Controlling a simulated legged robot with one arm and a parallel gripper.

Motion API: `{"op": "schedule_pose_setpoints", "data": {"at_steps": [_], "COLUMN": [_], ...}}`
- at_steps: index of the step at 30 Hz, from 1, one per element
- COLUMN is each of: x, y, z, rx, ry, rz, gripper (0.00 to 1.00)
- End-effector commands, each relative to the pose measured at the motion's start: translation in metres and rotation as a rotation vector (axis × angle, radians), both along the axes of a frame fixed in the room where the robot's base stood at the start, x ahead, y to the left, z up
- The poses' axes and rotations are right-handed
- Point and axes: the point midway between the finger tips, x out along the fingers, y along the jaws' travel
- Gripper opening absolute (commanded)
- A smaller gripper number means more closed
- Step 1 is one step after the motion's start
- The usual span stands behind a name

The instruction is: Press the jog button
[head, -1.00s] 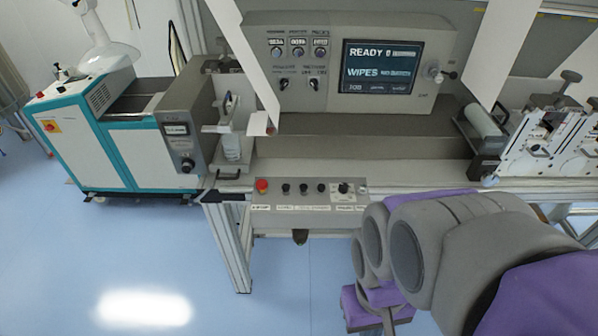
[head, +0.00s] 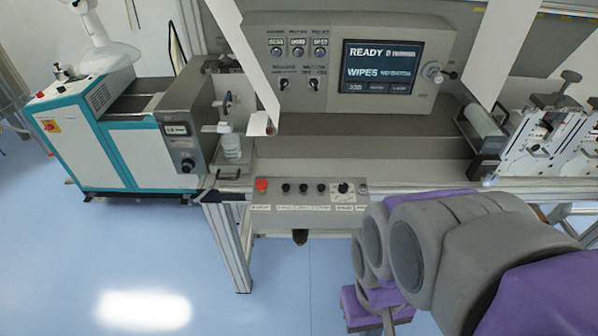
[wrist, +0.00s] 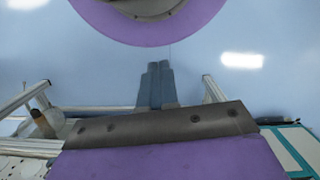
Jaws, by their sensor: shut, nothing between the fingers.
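A control box (head: 270,217) on the front edge of the machine carries a red mushroom button (head: 261,185), a row of small black buttons (head: 303,188) and a black selector knob (head: 343,188). The labels under them are too small to read, so I cannot tell which is the jog button. My gripper (wrist: 155,68) shows in the wrist view, its two dark fingers together and empty. No control panel can be made out near them in that view. In the head view my arm is at the lower right, beside and below the box's right end, and the fingertips cannot be made out.
An upper panel (head: 262,80) holds a screen (head: 381,66) reading READY and WIPES. A teal and white cabinet (head: 85,143) stands at the left. A frame leg (head: 232,247) stands below the box. The blue floor (head: 60,270) is open.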

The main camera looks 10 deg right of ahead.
Motion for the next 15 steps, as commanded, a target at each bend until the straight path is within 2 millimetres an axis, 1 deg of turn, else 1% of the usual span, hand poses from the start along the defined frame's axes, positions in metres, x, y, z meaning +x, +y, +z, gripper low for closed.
{"op": "schedule_pose_setpoints", "data": {"at_steps": [11, 15], "x": [0.0001, 0.0086], "y": [0.0001, 0.0068], "z": [0.0001, 0.0014], "rx": [0.0, 0.022], "ry": [0.0, -0.007], "rz": [0.0, -0.009], "gripper": [0.0, 0.0]}}
